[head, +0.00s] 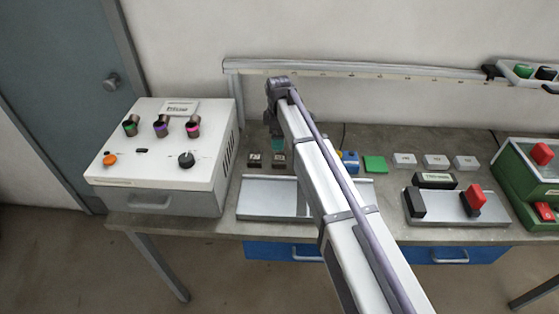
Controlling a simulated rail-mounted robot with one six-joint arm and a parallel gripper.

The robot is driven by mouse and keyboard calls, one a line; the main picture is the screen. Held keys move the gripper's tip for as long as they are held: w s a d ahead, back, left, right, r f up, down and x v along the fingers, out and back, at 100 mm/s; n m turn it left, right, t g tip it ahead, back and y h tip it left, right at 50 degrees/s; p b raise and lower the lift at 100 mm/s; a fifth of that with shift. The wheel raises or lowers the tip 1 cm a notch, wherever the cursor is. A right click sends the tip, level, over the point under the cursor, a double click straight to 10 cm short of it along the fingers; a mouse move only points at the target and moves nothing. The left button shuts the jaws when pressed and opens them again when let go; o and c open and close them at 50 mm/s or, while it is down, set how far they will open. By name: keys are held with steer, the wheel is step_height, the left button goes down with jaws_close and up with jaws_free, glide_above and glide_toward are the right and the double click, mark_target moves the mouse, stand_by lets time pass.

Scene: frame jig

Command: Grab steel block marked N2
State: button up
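Two small dark blocks with pale labels stand side by side on the bench in the head view, a left one (255,160) and a right one (279,161). Their markings are too small to read, so I cannot tell which is N2. My arm reaches from the lower right, and my gripper (278,146) points down just above and behind the right block. The gripper is small and partly hidden by the arm; I cannot tell whether it is open, shut or touching a block. Anything directly behind the arm is hidden.
A grey tray (262,211) lies in front of the blocks. A white control box (160,165) stands left. Right of the arm are a green block (375,164), pale labelled pieces (436,161) and a jig tray (455,225). A rail (350,69) runs along the wall.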

mark_target(280, 158)
step_height(280, 158, down, 11)
steer(key=b, duration=1)
steer(key=shift+d, duration=0.15)
steer(key=shift+s+r, duration=0.1)
steer(key=shift+r, duration=0.15)
steer(key=shift+c, duration=0.2)
steer(key=c, duration=1.3)
